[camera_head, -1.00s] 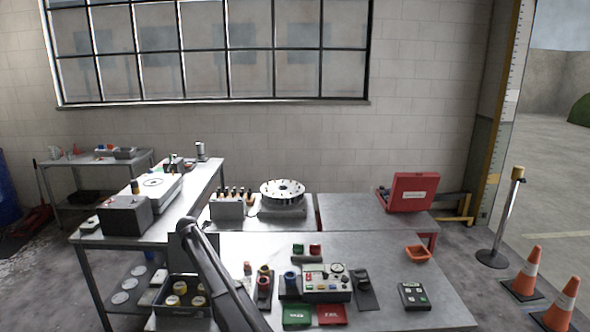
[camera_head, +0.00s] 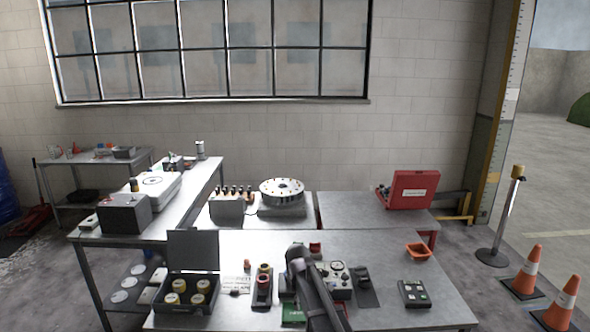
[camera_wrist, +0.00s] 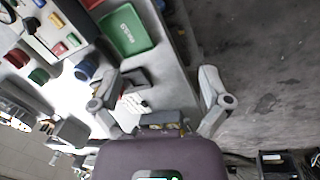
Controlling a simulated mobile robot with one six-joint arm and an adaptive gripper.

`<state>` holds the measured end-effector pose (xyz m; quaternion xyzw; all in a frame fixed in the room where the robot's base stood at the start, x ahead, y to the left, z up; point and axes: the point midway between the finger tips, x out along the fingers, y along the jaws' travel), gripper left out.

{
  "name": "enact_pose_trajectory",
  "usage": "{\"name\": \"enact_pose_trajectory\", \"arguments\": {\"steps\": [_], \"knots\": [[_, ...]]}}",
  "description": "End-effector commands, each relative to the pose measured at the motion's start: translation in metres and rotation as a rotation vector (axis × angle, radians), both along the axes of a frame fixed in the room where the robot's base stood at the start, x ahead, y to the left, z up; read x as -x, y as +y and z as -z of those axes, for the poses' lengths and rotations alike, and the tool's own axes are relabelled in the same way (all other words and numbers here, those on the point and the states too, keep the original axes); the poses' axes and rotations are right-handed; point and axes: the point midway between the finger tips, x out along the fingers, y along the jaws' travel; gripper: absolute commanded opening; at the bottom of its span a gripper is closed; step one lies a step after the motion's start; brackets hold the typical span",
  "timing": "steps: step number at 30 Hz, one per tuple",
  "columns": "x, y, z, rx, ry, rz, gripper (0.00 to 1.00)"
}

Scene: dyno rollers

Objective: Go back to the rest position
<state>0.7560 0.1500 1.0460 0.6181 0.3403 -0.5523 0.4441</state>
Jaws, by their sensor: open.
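My gripper shows in the wrist view (camera_wrist: 160,95) with its two fingers spread apart and nothing between them. It is over the front edge of the metal table, with floor beyond on the right. In the head view my arm reaches across the front middle of the table and hides part of the control panel (camera_head: 340,280). The gripper itself cannot be made out there. A green tray (camera_wrist: 126,30) lies near the table edge in the wrist view; it is partly hidden behind my arm in the head view (camera_head: 293,313).
An open case with yellow-topped round parts (camera_head: 188,290) is at the front left. A keypad (camera_head: 414,294) and an orange bin (camera_head: 418,251) are on the right. A red case (camera_head: 413,190) and a slotted round carousel (camera_head: 282,190) stand behind. Traffic cones (camera_head: 525,272) stand on the floor at right.

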Motion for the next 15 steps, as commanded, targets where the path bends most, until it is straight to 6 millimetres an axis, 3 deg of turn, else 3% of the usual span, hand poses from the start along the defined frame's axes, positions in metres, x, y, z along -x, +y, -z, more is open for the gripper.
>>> {"name": "enact_pose_trajectory", "arguments": {"steps": [1,6,15], "knots": [[0.023,-0.019,0.002,-0.014,0.007,0.083,0.97],[0.076,-0.065,0.005,-0.064,0.032,0.382,0.97],[0.171,-0.129,0.011,-0.128,0.074,0.892,0.97]]}}
